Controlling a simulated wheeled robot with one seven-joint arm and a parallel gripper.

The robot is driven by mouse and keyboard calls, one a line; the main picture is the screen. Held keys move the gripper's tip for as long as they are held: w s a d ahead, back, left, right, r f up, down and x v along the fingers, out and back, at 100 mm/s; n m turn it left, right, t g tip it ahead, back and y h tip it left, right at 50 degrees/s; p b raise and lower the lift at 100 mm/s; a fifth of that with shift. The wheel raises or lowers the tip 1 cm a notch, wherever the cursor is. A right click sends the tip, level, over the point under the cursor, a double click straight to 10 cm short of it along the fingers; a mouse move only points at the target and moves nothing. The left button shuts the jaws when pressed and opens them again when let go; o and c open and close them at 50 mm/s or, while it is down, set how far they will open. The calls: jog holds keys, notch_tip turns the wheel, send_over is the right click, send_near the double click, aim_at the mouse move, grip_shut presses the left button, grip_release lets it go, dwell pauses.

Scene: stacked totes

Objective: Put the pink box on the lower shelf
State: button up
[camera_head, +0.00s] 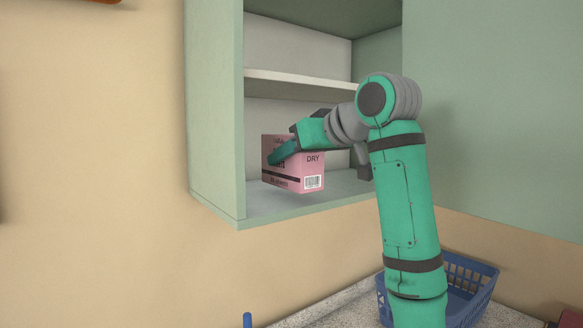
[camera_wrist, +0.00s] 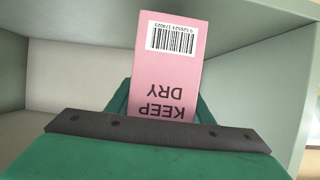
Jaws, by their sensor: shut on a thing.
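The pink box (camera_head: 310,183) carries dark lettering, "DRY" and a barcode. My gripper (camera_head: 285,150) is shut on it, with a green finger across its left face. The box is inside the open cabinet, just above or on the lower shelf (camera_head: 258,210); I cannot tell whether it touches. In the wrist view the pink box (camera_wrist: 168,65) sits between the green fingers of my gripper (camera_wrist: 158,98), with "KEEP DRY" upside down. Its far side and part of the shelf behind it are hidden.
The cabinet's upper shelf (camera_head: 300,84) is above the box, and its left side wall (camera_head: 215,110) is close on the left. The lower shelf has free room to the right of the box. A blue basket (camera_head: 478,280) stands on the counter (camera_head: 330,308) below.

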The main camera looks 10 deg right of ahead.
aim_at(313, 155)
jog(key=shift+f, duration=1.1)
jog(key=shift+f, duration=0.15)
jog(key=o, duration=1.2)
jog(key=shift+s+r, duration=0.15)
jog(key=shift+r, duration=0.05)
jog(key=v, duration=1.1)
jog(key=shift+s+d+r, duration=0.1)
jog(key=shift+s+d, duration=0.1)
jog(key=shift+s, duration=0.15)
